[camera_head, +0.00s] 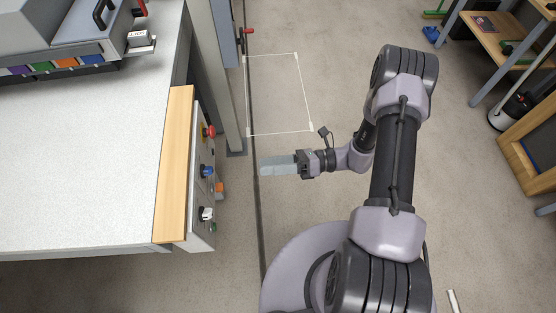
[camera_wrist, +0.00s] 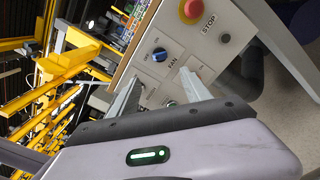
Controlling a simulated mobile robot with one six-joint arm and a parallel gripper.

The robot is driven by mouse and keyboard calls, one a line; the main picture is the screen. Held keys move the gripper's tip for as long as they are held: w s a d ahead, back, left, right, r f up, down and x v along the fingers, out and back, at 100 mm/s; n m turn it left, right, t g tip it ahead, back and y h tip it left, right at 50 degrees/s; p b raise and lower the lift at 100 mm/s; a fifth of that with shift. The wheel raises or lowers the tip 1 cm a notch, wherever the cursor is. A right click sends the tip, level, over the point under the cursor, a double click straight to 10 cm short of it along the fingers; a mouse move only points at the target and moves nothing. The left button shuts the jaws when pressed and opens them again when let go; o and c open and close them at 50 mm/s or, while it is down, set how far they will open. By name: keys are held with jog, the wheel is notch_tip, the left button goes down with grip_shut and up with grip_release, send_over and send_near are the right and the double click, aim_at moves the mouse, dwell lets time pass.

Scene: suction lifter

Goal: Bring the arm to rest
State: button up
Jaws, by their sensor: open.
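My arm reaches up and folds back to the left in the head view, over bare floor. My gripper (camera_head: 279,165) is at its end and points left toward the control panel (camera_head: 198,180) on the bench's side. A clear gap lies between the fingertips and the panel in the head view. In the wrist view my gripper (camera_wrist: 160,90) has its two fingers apart with nothing between them. Beyond them are a blue fan knob (camera_wrist: 160,54) and a red stop button (camera_wrist: 192,10).
The white bench (camera_head: 80,165) with a wooden edge (camera_head: 175,165) fills the left. A grey post (camera_head: 215,75) stands beside it. A white taped rectangle (camera_head: 279,95) marks the floor. A wooden shelf unit (camera_head: 500,35) and a wooden box (camera_head: 530,150) stand at right.

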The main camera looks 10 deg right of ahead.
jog(key=shift+s+d, duration=0.1)
jog(key=shift+d, duration=1.1)
jog(key=s+r+n+t+h, duration=0.1)
jog(key=s+r+n+h, duration=0.2)
jog(key=r+n+h, duration=0.2)
jog(key=s+d+r+n+t+h, duration=0.1)
jog(key=s+r+n+h, duration=0.3)
jog(key=r+n, duration=0.6)
jog(key=s+d+r+n+t+h, duration=0.1)
jog(key=s+r+n+h, duration=0.3)
jog(key=r, duration=0.9)
jog(key=n+t+h, duration=0.1)
jog(key=n+h, duration=0.2)
jog(key=n, duration=0.1)
jog(key=shift+d+r, duration=0.25)
jog(key=shift+r, duration=0.15)
